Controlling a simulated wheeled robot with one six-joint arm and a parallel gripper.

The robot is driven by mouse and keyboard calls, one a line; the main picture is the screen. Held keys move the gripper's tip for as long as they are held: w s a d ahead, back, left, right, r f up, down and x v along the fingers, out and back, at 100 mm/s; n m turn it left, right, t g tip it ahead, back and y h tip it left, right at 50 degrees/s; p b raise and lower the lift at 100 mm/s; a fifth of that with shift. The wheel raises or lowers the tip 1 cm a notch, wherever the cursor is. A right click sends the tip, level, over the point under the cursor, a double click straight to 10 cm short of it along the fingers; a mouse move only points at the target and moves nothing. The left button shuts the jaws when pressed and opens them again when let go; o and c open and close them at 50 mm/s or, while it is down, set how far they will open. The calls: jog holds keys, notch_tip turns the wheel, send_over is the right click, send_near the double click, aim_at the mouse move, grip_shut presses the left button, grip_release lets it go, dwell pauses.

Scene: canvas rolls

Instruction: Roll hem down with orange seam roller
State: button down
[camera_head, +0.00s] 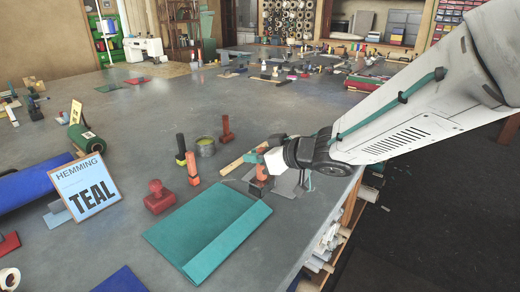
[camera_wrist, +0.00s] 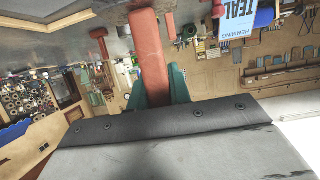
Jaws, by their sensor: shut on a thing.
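The teal canvas piece (camera_head: 195,228) lies flat on the grey table, with a folded hem strip (camera_head: 232,243) along its right edge. My gripper (camera_head: 264,166) is just beyond the far right corner of the canvas. It is shut on an orange handle, which I take for the orange seam roller (camera_head: 261,172). In the wrist view, the orange-red handle (camera_wrist: 147,50) stands between the teal fingers of my gripper (camera_wrist: 160,88). The roller's lower end is hard to make out, and I cannot tell whether it touches the table.
A red knobbed block (camera_head: 158,197) stands left of the canvas. An orange tool (camera_head: 192,168), a yellow-and-black one (camera_head: 181,150), a tin (camera_head: 205,147) and another red knobbed piece (camera_head: 226,130) stand behind it. A "HEMMING TEAL" sign (camera_head: 84,187) and blue roll (camera_head: 25,187) are at left.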

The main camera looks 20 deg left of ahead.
jog(key=s+a, duration=0.3)
jog(key=s, duration=0.8)
jog(key=s+a, duration=0.4)
jog(key=s, duration=0.7)
jog(key=f, duration=0.4)
jog(key=shift+s+f, duration=0.35)
jog(key=shift+s, duration=0.05)
jog(key=shift+f, duration=1.1)
jog(key=shift+w+d, duration=0.3)
jog(key=shift+w, duration=0.4)
jog(key=shift+w+d, duration=0.25)
jog(key=shift+w, duration=0.45)
jog(key=shift+w+f, duration=0.1)
jog(key=shift+w+d, duration=0.25)
jog(key=shift+w, duration=0.4)
jog(key=shift+w+d, duration=0.2)
jog(key=shift+w, duration=0.45)
